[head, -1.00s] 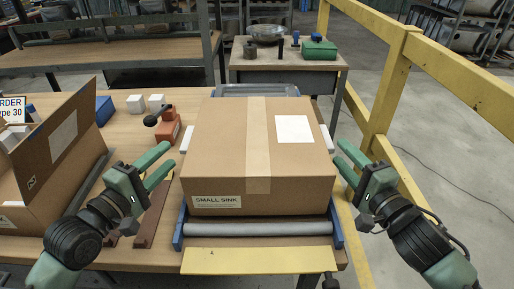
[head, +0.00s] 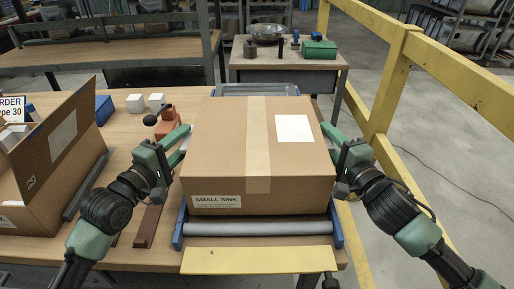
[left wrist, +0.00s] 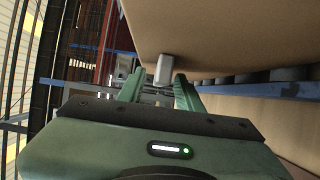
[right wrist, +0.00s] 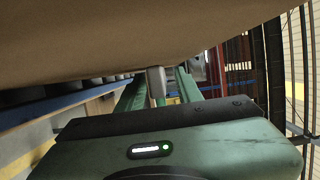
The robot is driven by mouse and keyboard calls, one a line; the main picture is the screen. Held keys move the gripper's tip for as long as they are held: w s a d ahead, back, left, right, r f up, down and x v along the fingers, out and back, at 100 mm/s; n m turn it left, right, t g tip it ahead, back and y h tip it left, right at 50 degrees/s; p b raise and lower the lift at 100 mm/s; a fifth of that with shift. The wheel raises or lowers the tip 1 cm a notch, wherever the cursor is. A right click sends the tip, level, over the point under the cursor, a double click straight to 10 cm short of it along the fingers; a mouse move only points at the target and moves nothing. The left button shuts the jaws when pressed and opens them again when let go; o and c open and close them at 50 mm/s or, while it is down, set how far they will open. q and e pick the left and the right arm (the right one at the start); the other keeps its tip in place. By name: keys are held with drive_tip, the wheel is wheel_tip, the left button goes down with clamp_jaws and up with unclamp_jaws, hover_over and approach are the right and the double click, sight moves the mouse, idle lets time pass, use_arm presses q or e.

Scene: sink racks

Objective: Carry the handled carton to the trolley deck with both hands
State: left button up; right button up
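The closed brown carton (head: 230,150), labelled SMALL SINK, sits level on a short roller conveyor (head: 258,229) with blue side rails. A pale handle sticks out on each side; one shows in the left wrist view (left wrist: 163,70), the other in the right wrist view (right wrist: 156,84). My left gripper (head: 180,139) is at the carton's left side, open, its fingers on either side of the handle with gaps showing. My right gripper (head: 334,137) is at the right side, also open, the handle appearing between its fingers. I cannot make out a trolley deck.
A yellow plate (head: 258,260) lies in front of the rollers. A yellow railing (head: 430,70) runs along the right.

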use_arm(q)
clamp_jaws()
use_arm(e)
clamp_jaws()
use_arm(q)
drive_tip(key=shift+f, duration=0.1)
use_arm(e)
drive_tip(key=shift+f, duration=0.1)
idle(0.7)
use_arm(q)
drive_tip(key=shift+r, duration=0.3)
use_arm(e)
drive_tip(key=shift+r, duration=0.3)
